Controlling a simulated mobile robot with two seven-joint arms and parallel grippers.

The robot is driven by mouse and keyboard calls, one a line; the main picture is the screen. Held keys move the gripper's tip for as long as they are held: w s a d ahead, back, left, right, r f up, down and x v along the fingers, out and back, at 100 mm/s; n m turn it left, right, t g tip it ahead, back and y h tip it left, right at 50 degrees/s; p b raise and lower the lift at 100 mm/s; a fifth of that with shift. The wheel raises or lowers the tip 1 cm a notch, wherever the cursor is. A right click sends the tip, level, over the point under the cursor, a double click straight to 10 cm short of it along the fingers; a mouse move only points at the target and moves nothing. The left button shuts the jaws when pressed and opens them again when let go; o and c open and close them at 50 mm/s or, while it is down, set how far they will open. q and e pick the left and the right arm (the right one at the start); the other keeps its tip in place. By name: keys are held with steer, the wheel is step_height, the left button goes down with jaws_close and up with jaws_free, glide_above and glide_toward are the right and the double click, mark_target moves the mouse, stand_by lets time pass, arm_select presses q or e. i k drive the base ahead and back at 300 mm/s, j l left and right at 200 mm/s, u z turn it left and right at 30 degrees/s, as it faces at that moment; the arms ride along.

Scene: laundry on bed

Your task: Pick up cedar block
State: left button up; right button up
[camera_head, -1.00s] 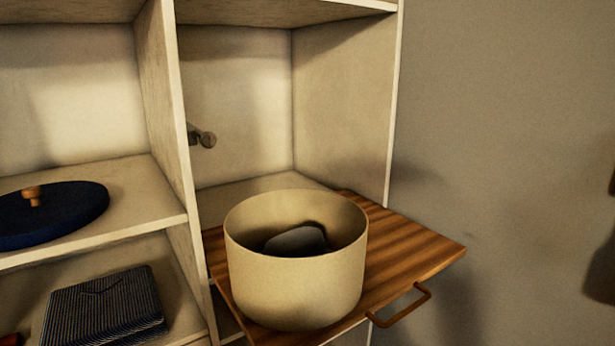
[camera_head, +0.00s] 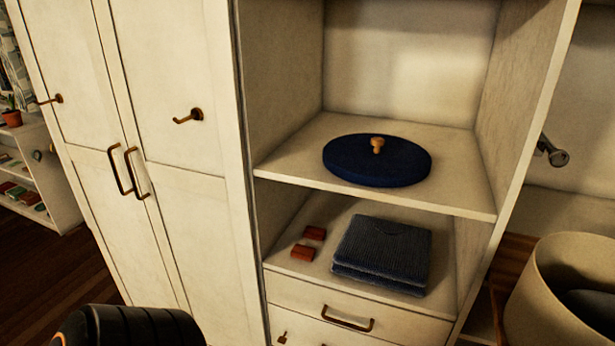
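Two small reddish-brown blocks, which look like the cedar blocks, lie on the lower open shelf of the wardrobe. The farther block (camera_head: 315,233) and the nearer block (camera_head: 303,253) sit close together, left of a folded dark blue striped cloth (camera_head: 382,252). Neither of my grippers shows. A black ribbed part at the bottom left edge looks like my own arm, and its gripper end is out of the picture.
A round dark blue lid (camera_head: 377,160) with a wooden knob lies on the shelf above. A drawer (camera_head: 350,308) is below the blocks. Closed wardrobe doors (camera_head: 170,150) stand left. A beige bin (camera_head: 565,295) stands on a wooden board at right.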

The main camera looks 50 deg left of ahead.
mark_target(301, 252)
steer(key=u, duration=1.75)
